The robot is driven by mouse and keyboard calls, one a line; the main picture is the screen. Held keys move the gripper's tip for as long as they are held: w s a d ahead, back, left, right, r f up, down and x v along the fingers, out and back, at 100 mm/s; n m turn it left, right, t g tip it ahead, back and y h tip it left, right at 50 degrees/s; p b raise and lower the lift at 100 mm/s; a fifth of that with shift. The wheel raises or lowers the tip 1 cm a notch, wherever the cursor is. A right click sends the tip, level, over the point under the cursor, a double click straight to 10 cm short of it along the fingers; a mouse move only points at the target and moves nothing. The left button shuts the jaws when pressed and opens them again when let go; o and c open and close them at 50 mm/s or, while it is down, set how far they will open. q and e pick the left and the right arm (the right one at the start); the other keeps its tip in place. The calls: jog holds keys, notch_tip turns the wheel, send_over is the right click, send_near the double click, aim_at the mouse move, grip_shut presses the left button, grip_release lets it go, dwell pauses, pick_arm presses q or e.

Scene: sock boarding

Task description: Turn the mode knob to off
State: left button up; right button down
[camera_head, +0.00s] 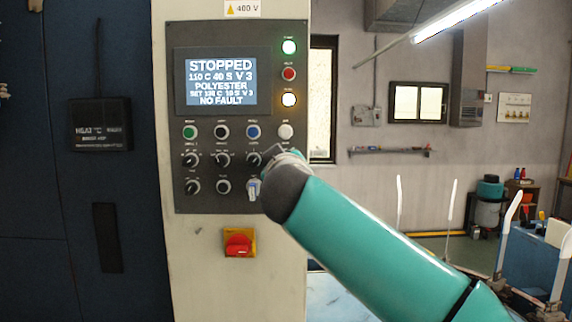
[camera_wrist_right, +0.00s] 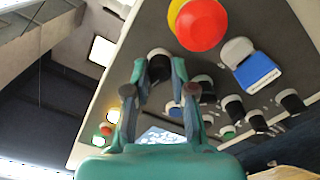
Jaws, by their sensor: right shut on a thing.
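My right gripper (camera_head: 284,158) reaches the right side of the control panel (camera_head: 216,202) in the head view and hides what is behind it. In the right wrist view (camera_wrist_right: 159,72) its two fingers are closed around a black knob (camera_wrist_right: 158,60), touching the panel side. I take this as the mode knob; its label and pointer cannot be read. The screen (camera_head: 220,82) reads STOPPED, POLYESTER and NO FAULT. My left gripper is in neither view.
Beside the held knob in the wrist view are a red button on yellow (camera_wrist_right: 203,24), a grey and blue switch (camera_wrist_right: 255,70) and several black knobs (camera_wrist_right: 232,107). A red switch on yellow (camera_head: 238,242) sits below the panel. The room to the right of the cabinet is open.

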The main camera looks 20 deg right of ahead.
jog(key=shift+a+n, duration=0.1)
jog(key=shift+n, duration=0.8)
jog(key=shift+f, duration=0.1)
jog(key=c, duration=1)
grip_release()
jog(key=shift+a, duration=0.1)
jog(key=shift+o, duration=0.2)
jog(key=v, duration=1.2)
